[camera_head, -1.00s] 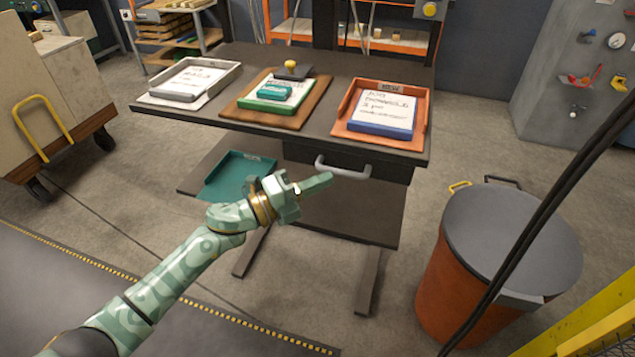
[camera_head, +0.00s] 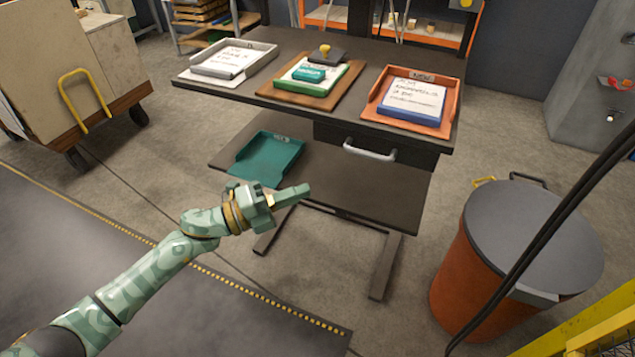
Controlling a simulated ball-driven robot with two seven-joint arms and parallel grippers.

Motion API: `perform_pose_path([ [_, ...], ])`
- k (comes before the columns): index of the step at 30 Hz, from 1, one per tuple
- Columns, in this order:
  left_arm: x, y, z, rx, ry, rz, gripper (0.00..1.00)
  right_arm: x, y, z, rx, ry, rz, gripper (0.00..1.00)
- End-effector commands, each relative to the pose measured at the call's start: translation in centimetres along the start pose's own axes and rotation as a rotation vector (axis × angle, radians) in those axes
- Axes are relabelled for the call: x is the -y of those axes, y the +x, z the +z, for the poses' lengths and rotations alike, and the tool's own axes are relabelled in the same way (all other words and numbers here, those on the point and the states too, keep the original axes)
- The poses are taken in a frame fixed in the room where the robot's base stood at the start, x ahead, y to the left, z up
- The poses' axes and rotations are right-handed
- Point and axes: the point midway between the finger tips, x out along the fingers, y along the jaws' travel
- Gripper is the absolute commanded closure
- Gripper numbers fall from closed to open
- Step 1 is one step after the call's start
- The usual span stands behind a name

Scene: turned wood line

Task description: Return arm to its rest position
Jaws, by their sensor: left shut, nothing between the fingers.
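My left arm comes in from the lower left of the head view. Its gripper (camera_head: 291,196) is shut and empty, pointing right. In the picture it lies in front of the desk's lower shelf, just below and right of a teal tray (camera_head: 268,158), and it touches nothing that I can see. My right gripper is not in view.
The dark desk (camera_head: 290,42) bears a grey tray (camera_head: 262,55), a wooden board (camera_head: 262,88) with a green pad and a stamp, and an orange tray (camera_head: 452,95). A lidded orange bin (camera_head: 465,275) stands right. A cart (camera_head: 100,62) stands left.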

Motion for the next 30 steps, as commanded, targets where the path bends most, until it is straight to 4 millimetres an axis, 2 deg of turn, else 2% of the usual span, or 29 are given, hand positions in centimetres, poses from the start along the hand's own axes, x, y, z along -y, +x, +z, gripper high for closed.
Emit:
perform_pose_path([
  [3, 0.0, -0.8, 0.0, -0.001, 0.0, -0.001, 1.0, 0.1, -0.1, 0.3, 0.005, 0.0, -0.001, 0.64],
  [10, -0.2, -1.0, 0.3, 0.018, -0.03, 0.01, 1.0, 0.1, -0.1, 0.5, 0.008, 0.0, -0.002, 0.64],
  [11, -0.4, -1.0, 0.8, 0.042, -0.052, 0.018, 1.0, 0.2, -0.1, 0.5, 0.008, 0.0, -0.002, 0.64],
  [14, -2.8, -2.5, 4.3, 0.205, -0.174, 0.068, 1.0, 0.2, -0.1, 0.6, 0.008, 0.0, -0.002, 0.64],
  [16, -5.8, -4.7, 7.3, 0.375, -0.308, 0.105, 1.0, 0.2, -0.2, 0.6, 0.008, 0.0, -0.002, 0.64],
  [18, -10.1, -7.9, 8.7, 0.557, -0.472, 0.147, 1.0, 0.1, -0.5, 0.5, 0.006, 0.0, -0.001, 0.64],
  [21, -16.3, -13.0, 8.1, 0.782, -0.684, 0.209, 1.0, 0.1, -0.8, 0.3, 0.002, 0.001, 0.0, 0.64],
  [23, -19.7, -16.0, 6.8, 0.901, -0.795, 0.248, 1.0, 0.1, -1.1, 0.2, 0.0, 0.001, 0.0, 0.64],
  [24, -21.9, -18.0, 5.5, 0.976, -0.867, 0.275, 1.0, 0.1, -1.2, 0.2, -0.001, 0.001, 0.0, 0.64],
  [26, -24.9, -21.0, 3.0, 1.081, -0.965, 0.317, 1.0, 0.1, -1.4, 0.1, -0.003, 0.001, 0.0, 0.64],
  [29, -29.2, -25.6, -1.9, 1.24, -1.113, 0.388, 1.0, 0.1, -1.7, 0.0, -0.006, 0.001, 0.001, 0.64],
  [30, -30.6, -27.3, -4.2, 1.3, -1.169, 0.417, 1.0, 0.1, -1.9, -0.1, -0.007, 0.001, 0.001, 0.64],
])
